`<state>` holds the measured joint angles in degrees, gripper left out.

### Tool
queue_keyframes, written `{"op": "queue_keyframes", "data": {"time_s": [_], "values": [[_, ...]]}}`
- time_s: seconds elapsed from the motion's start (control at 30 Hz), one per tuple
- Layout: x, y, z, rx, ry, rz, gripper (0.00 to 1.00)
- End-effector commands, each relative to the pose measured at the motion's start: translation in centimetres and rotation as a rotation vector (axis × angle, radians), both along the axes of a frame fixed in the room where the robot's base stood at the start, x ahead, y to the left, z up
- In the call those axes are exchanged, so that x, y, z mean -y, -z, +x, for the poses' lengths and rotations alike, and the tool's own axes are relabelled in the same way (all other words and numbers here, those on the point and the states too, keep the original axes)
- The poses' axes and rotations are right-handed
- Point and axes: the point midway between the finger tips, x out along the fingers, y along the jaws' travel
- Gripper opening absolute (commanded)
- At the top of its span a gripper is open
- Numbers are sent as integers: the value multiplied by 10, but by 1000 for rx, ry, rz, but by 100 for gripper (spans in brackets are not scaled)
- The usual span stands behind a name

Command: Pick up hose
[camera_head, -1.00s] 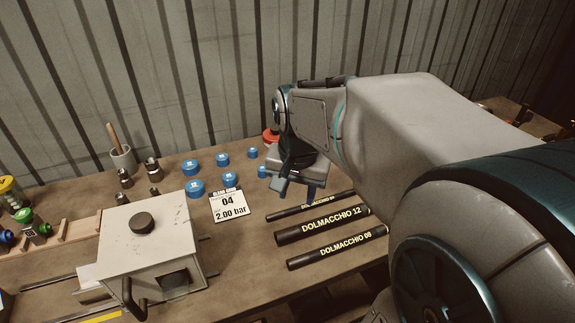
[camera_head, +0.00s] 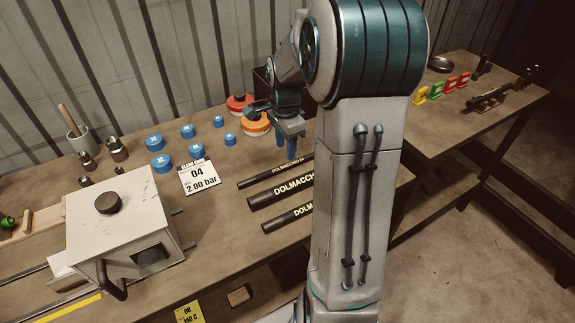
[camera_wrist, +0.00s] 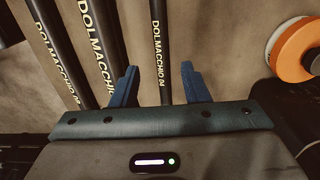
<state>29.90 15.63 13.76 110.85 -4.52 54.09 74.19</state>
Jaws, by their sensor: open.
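Several black hoses with pale DOLMACCHIO lettering lie side by side on the table. In the head view the thin hose (camera_head: 262,176) is at the back, the thick hose (camera_head: 268,196) in the middle and another hose (camera_head: 281,222) in front; my arm covers their right ends. My gripper (camera_head: 291,140) is above the table just behind the thin hose. In the wrist view my gripper (camera_wrist: 158,72) is open, its two blue fingers apart and empty.
Orange (camera_head: 256,124) and red (camera_head: 240,103) tape rolls lie close to my gripper. Several blue caps and a 2.00 bar card (camera_head: 198,178) lie left of the hoses. A grey box machine (camera_head: 120,235) stands at the front left.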

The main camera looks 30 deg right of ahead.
Motion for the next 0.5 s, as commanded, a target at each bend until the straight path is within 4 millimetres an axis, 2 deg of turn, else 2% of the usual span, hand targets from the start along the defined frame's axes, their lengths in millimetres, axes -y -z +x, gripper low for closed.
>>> {"op": "queue_keyframes", "data": {"time_s": [0.23,0.5], "values": [[1,18,0,-2,-1,1,41],[4,56,1,-3,-1,1,41]]}}
